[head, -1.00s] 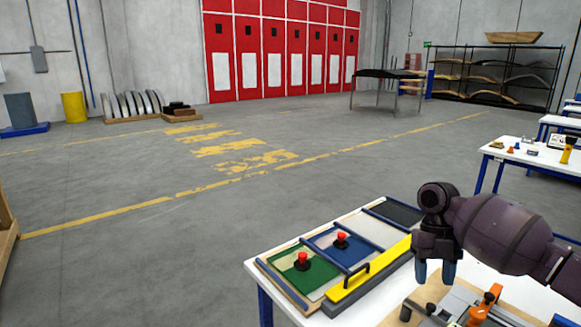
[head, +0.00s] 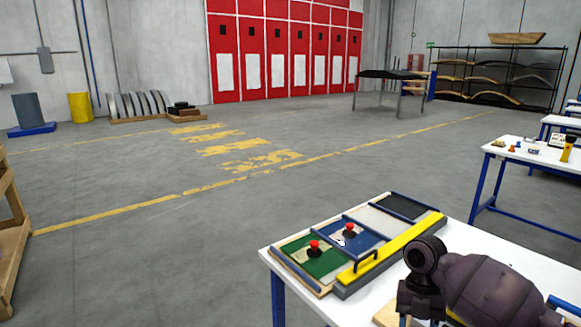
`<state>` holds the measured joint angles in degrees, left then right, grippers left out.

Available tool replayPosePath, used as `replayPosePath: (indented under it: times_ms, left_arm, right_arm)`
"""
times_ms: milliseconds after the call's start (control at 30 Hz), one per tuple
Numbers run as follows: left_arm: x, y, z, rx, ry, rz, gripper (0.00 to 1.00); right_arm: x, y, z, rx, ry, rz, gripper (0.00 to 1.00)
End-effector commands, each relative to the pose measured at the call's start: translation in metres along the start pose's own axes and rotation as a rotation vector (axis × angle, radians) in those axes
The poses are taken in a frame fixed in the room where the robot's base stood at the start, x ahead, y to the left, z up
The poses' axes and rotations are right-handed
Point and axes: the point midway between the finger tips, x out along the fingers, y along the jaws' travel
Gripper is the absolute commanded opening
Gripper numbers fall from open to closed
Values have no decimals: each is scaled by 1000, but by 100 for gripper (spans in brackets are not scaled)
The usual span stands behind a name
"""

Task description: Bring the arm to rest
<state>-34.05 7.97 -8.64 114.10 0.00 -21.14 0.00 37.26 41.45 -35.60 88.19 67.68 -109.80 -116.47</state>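My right arm comes in from the lower right, over the white table (head: 300,286). Its gripper (head: 413,312) points down beside the yellow bar at the table's front, partly cut off by the bottom edge. The fingertips are not clearly visible, so I cannot tell whether they are open or shut. No held object shows. My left arm and gripper are not in view.
On the table is a tray with a green panel (head: 325,266), a blue panel (head: 368,246) and red-topped knobs. A yellow bar (head: 405,241) with a black handle lies along it. A wooden frame (head: 12,250) stands at left. The floor between is clear.

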Motion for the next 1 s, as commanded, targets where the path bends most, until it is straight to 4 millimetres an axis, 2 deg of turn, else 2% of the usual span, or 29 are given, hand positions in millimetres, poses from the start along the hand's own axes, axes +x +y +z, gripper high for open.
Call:
replayPosePath:
  times_ms: [33, 200, 400, 667, 867, 1000]
  left_arm:
    - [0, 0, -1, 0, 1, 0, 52]
    - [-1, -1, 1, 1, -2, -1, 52]
    - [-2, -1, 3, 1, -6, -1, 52]
    - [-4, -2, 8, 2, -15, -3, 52]
    - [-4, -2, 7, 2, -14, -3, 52]
    - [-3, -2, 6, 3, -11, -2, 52]
  right_arm:
    - [19, 5, -11, 46, -3, 14, 50]
    - [71, 16, -45, 290, -37, 86, 50]
    - [114, 22, -86, 629, -55, 210, 50]
    - [144, 10, -135, 1143, -34, 400, 50]
    - [153, -17, -166, 1590, 1, 553, 50]
    - [153, -44, -185, 1905, 23, 658, 50]
